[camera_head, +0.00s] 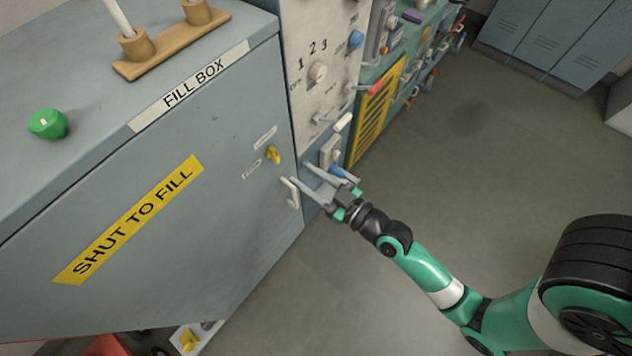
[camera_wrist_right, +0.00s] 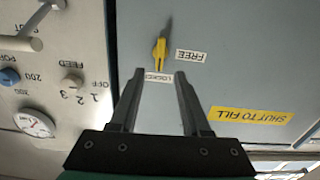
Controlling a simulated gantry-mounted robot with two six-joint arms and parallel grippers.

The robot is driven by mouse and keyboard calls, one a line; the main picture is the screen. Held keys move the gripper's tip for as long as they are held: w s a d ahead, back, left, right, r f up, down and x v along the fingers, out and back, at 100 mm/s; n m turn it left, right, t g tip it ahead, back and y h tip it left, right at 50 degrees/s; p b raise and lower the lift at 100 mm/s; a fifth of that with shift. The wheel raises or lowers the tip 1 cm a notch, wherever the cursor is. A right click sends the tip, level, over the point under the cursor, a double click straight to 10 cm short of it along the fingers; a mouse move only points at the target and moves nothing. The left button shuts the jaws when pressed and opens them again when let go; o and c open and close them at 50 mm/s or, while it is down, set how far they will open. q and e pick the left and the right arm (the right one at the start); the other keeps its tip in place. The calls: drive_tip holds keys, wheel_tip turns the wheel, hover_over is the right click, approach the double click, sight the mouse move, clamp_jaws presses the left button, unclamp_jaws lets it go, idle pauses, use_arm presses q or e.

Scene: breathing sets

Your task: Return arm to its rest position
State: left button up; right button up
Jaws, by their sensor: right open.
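My right gripper (camera_head: 301,173) is in front of the right side of the fill box (camera_head: 215,150), close to the white door handle (camera_head: 291,194). Its two fingers are apart, with nothing between them. In the right wrist view the open gripper (camera_wrist_right: 160,76) points at the grey door. The yellow latch (camera_wrist_right: 159,50) shows just beyond the fingertips, its lower end towards the "LOCKED" label (camera_wrist_right: 158,77). The latch (camera_head: 273,155) also shows in the head view, apart from the fingers. The box door looks shut. My left gripper is not in view.
A control panel (camera_head: 335,30) with a numbered dial (camera_head: 317,72) and projecting levers stands right of the fill box. A green machine (camera_head: 405,65) stands beyond it. Open floor (camera_head: 480,160) lies to the right.

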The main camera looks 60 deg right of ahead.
drive_tip(key=s, duration=0.3)
drive_tip(key=shift+s+a+b, duration=0.1)
drive_tip(key=shift+a+b, duration=0.15)
drive_tip(key=shift+b, duration=0.15)
drive_tip(key=shift+a, duration=0.1)
